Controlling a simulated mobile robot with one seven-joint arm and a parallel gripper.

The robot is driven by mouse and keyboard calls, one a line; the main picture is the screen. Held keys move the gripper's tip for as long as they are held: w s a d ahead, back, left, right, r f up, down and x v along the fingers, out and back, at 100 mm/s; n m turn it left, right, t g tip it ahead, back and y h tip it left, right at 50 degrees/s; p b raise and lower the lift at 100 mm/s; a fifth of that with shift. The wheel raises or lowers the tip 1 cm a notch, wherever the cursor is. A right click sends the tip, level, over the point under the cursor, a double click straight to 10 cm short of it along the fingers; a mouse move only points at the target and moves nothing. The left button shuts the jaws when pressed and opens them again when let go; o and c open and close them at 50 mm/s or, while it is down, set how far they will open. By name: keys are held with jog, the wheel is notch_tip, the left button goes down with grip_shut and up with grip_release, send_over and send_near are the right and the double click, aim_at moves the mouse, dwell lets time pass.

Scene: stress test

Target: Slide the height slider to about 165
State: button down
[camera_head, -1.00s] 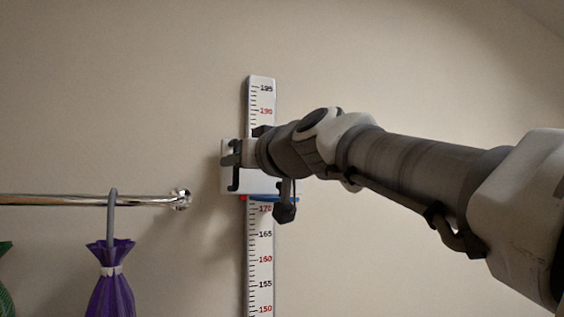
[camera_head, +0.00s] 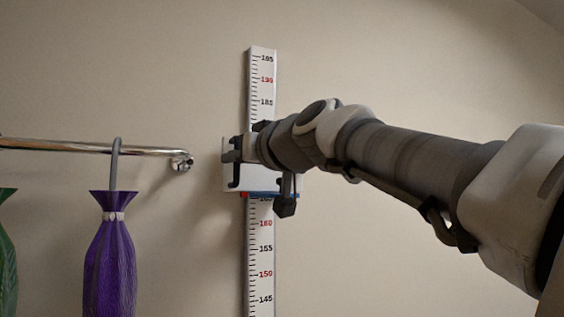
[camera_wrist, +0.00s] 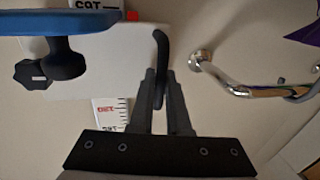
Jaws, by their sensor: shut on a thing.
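The height scale (camera_head: 262,235) is a tall white strip on the wall with black and red numbers. The white slider plate (camera_head: 268,182) sits across it, with a blue bar (camera_head: 262,194) and a small red mark (camera_head: 243,194) along its lower edge. That edge lies just above a partly covered number between 160 and the hidden part, at about 165. My gripper (camera_head: 232,157) is at the plate's left side, shut on its dark upright handle (camera_head: 236,181). In the wrist view, the fingers (camera_wrist: 167,85) close around the dark handle (camera_wrist: 161,42) in front of the white plate (camera_wrist: 112,60).
A chrome rail (camera_head: 80,146) ends at a wall mount left of the slider. A purple bag (camera_head: 110,250) hangs from it by a grey hook, and a green bag (camera_head: 7,240) hangs at the far left. The wall right of the scale is bare.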

jog(key=shift+f, duration=0.1)
jog(key=c, duration=0.9)
grip_release()
jog(key=b+v, duration=0.4)
jog(key=v, duration=1.3)
jog(key=shift+s+d, duration=0.15)
jog(key=shift+f, duration=0.1)
